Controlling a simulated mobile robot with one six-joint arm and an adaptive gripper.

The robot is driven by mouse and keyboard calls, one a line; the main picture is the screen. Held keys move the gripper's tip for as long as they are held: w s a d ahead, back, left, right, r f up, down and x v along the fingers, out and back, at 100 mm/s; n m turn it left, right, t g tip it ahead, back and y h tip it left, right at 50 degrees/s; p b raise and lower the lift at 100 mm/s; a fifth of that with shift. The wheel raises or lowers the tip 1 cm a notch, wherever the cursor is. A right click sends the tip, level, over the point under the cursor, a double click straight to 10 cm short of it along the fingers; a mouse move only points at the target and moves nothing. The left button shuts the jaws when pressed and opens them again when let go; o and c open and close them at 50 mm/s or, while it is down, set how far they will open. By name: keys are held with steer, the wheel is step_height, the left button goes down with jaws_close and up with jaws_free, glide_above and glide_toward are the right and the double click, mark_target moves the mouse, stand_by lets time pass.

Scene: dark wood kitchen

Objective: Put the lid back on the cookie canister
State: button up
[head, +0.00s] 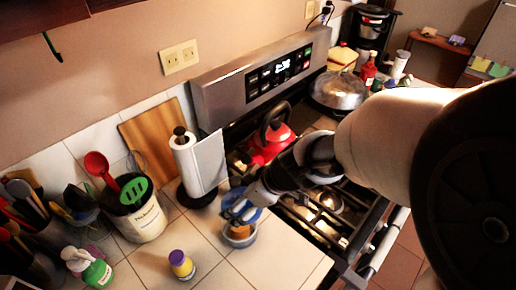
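A small round canister (241,240) stands on the tiled counter near its right end, beside the stove. Its top is open and something brown shows inside. A blue round lid (252,214) is at my gripper's fingertips, just above and behind the canister's far rim. My gripper (236,212) reaches in from the right and looks shut on the lid. The fingers hide part of the lid, and I cannot tell whether the lid touches the canister.
A paper towel holder (200,165) stands close behind to the left, with a red kettle (268,143) on the stove behind. A purple-capped yellow jar (181,265) and a utensil crock (138,213) stand to the left. The counter in front of the canister is clear.

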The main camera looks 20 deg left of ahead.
steer(key=shift+s+a+f+n, duration=0.1)
steer(key=shift+s+a+n, duration=0.35)
steer(key=shift+a, duration=0.15)
steer(key=shift+f+b, duration=1.25)
steer(key=shift+f, duration=1)
steer(key=f+b, duration=0.2)
steer(key=shift+b, duration=0.4)
steer(key=shift+d+r+b, duration=0.1)
steer(key=shift+b, duration=0.75)
steer(key=shift+f+b, duration=0.2)
steer(key=shift+b, duration=0.1)
stand_by(0.3)
steer(key=o, duration=0.7)
